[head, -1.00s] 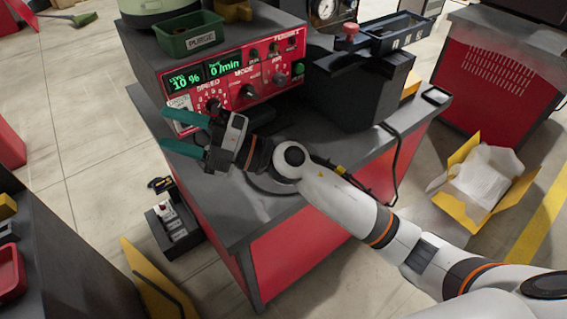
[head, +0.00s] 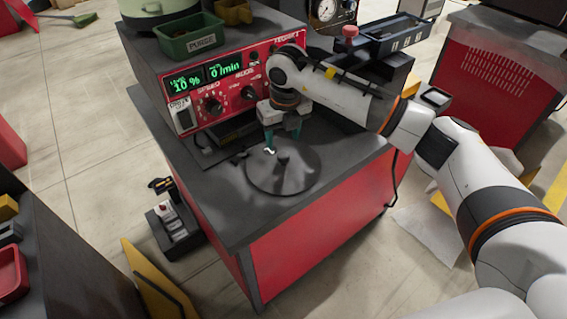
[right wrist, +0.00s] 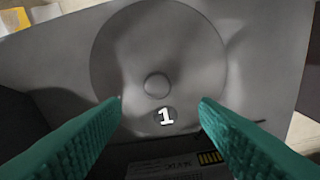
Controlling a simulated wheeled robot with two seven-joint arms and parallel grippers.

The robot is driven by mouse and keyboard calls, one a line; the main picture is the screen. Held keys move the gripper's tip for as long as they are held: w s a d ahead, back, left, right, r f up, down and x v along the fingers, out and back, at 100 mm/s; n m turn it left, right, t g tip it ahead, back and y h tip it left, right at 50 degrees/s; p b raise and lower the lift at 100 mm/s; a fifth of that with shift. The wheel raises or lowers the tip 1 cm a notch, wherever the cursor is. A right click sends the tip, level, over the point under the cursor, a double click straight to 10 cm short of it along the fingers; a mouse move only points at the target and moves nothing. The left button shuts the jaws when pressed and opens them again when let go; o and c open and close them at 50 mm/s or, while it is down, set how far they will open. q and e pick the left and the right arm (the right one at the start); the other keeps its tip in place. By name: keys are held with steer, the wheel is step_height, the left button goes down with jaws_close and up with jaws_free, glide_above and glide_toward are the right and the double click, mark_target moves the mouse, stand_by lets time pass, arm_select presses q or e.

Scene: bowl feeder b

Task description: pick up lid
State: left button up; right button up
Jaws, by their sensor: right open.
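The lid (head: 290,184) is a round, flat, dark grey disc with a small knob in its middle. It lies on the dark top of the red cabinet (head: 229,205). A white mark shows near its edge, and in the right wrist view the mark reads "1" on the lid (right wrist: 195,55). My right gripper (head: 282,138) points down over the lid's far edge with its teal fingers. In the right wrist view the fingers of my right gripper (right wrist: 160,100) are apart and empty, with the knob ahead between them. My left gripper is not in view.
The red control unit (head: 222,85) with green displays stands behind the lid. A green PURGE bin (head: 190,38) sits on top of it. A dark tray (head: 400,35) is at the back right. The cabinet top in front of the lid is clear.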

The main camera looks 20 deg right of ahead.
mark_target(283, 155)
step_height(283, 155, down, 2)
steer(key=shift+w+f, duration=0.1)
steer(key=f, duration=0.2)
steer(key=f+p, duration=0.1)
steer(key=f, duration=0.2)
steer(key=shift+w+d+f, duration=0.1)
steer(key=shift+d+f, duration=0.1)
steer(key=shift+f, duration=0.1)
steer(key=shift+r, duration=0.1)
jaws_close()
